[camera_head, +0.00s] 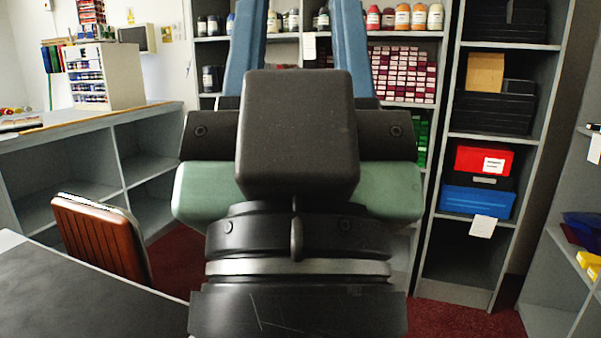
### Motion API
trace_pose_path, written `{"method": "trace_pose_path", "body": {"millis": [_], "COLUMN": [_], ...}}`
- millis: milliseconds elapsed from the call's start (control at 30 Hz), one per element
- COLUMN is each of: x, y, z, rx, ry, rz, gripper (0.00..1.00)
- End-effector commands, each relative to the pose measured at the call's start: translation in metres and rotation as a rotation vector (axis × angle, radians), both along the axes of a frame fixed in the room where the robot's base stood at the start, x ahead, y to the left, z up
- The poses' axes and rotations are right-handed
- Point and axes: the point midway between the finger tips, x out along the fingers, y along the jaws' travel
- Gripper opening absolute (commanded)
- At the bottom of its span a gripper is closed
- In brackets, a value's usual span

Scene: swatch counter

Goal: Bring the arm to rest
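My gripper (298,25) fills the middle of the camera_head view, seen from its wrist end. Its round black wrist with a pale ring is at the bottom. Above it are a wide green body and a dark block that hides part of it. Two blue fingers stand apart and run up past the top edge, so their tips are cut off. Shelf bottles show through the gap between the fingers, and I see nothing held there.
A dark tabletop (75,300) is at lower left, with a brown chair (100,240) beside it. A grey counter (95,130) stands behind. Shelves with bottles (403,17) and boxes (480,160) line the back and right. Red floor (450,318) shows at lower right.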

Motion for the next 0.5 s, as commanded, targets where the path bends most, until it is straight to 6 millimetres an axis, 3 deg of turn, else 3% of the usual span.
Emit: {"method": "trace_pose_path", "body": {"millis": [33, 500], "x": [0.001, 0.003], "y": [-0.001, 0.0], "z": [0.038, 0.183], "rx": [0.0, 0.0], "ry": [0.002, 0.008], "rz": [-0.001, 0.001], "gripper": [0.42, 0.42]}}
